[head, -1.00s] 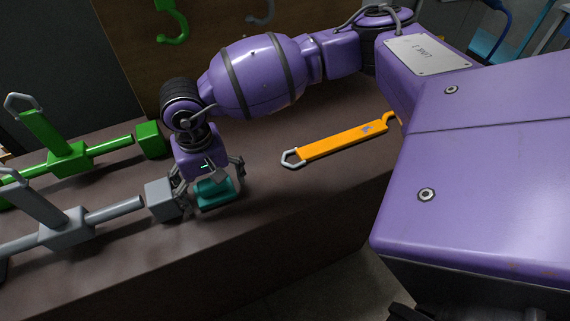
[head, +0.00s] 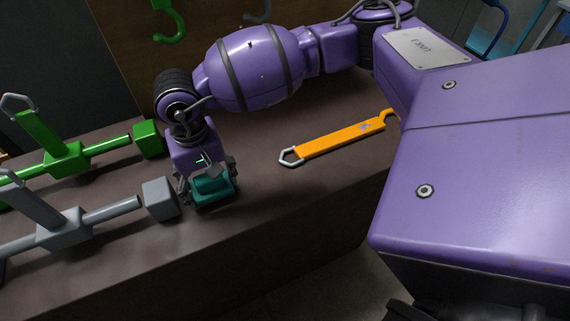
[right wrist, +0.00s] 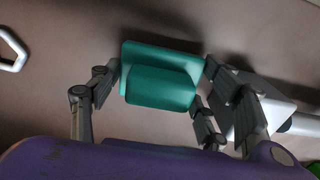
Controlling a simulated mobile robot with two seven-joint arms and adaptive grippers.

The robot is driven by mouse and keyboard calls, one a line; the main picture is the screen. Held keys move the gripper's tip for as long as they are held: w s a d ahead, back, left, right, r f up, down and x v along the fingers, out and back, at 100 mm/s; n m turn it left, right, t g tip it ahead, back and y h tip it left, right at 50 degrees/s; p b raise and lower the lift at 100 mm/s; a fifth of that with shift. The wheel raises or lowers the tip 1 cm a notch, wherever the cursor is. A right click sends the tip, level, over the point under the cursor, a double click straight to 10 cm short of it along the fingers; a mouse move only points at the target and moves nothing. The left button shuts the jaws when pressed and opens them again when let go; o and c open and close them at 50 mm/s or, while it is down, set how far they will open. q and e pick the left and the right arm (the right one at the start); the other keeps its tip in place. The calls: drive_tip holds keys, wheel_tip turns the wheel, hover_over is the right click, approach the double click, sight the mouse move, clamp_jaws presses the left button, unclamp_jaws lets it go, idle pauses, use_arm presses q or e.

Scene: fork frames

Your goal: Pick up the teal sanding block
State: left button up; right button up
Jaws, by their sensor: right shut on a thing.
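The teal sanding block (head: 214,188) is between the fingers of my right gripper (head: 207,184), near the front edge of the bench. In the right wrist view the block (right wrist: 160,85) shows a wide flat plate with a raised grip. The fingertips of my right gripper (right wrist: 163,72) touch its two opposite sides, so it is shut on the block. I cannot tell whether the block is clear of the bench top. My left gripper is not in view.
A grey clamp-like tool (head: 62,228) lies close left of the gripper, with a green one (head: 66,158) behind it. An orange bar tool (head: 338,139) lies to the right. The brown bench (head: 262,192) is bare between gripper and orange tool.

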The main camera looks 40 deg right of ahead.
drive_tip(key=s+a+r+b, duration=0.1)
drive_tip(key=s+a+r, duration=0.6)
drive_tip(key=s+r, duration=0.5)
